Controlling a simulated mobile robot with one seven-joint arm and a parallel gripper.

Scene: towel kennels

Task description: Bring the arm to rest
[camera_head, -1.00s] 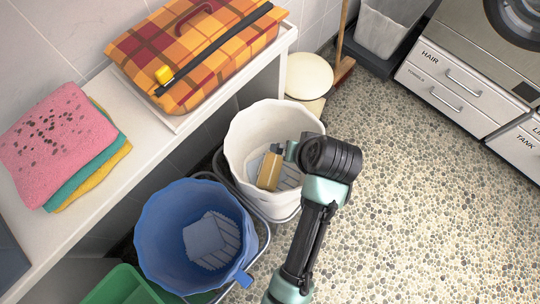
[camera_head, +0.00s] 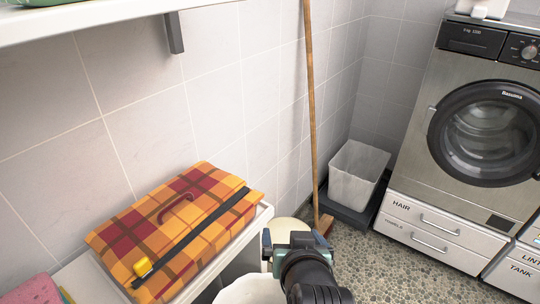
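My gripper (camera_head: 287,246) is at the bottom middle of the head view, above and beyond the rim of the white bucket (camera_head: 245,291). My dark wrist hides most of it, so I cannot tell whether its fingers are open or shut. I see nothing clearly held in it. The inside of the bucket is mostly out of view.
A plaid bag (camera_head: 175,235) with a yellow tag lies on the white bench (camera_head: 95,281) at the left; a pink towel (camera_head: 30,292) shows at the corner. A broom (camera_head: 312,110), grey bin (camera_head: 357,175) and washing machine (camera_head: 480,130) stand beyond. Pebbled floor (camera_head: 400,270) is clear at right.

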